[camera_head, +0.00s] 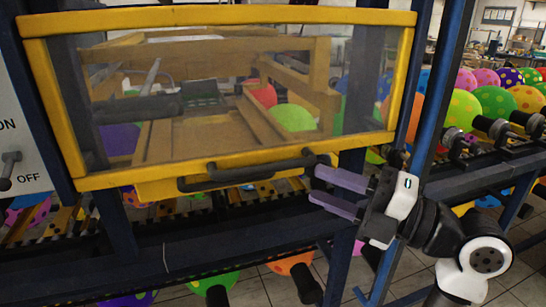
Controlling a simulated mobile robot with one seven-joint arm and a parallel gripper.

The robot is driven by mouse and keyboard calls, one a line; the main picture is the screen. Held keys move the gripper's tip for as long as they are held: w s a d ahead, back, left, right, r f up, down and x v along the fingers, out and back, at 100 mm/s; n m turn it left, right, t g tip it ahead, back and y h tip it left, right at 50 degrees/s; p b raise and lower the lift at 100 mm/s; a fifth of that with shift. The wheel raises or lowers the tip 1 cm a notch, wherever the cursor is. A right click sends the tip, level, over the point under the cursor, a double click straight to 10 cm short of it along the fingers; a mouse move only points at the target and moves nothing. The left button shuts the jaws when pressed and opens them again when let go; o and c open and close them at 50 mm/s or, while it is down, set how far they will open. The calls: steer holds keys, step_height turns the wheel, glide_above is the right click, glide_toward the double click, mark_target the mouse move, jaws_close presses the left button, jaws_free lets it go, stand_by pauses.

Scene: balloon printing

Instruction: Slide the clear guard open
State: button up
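The clear guard (220,95) is a transparent panel in a yellow frame, at the upper left and middle of the head view. It appears lowered over the machine's opening. A dark bar handle (245,172) runs along its lower edge. My gripper (315,186) has two purple fingers that point left, just right of and slightly below the handle's right end. The fingers are apart, with nothing visible between them. I cannot tell whether the upper fingertip touches the handle.
A dark blue machine frame (345,235) surrounds the guard, with a post close to my gripper. An ON/OFF switch (10,165) is at the far left. Spotted balloons (495,103) on dark holders line the right side. More balloons hang below the frame.

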mark_target(280, 169)
steer(key=p+x, duration=0.2)
steer(key=x, duration=0.6)
steer(key=shift+r+p, duration=0.15)
steer(key=shift+p, duration=0.25)
steer(key=shift+w+a, duration=0.4)
steer(key=shift+a, duration=0.25)
steer(key=shift+c, duration=0.5)
jaws_close()
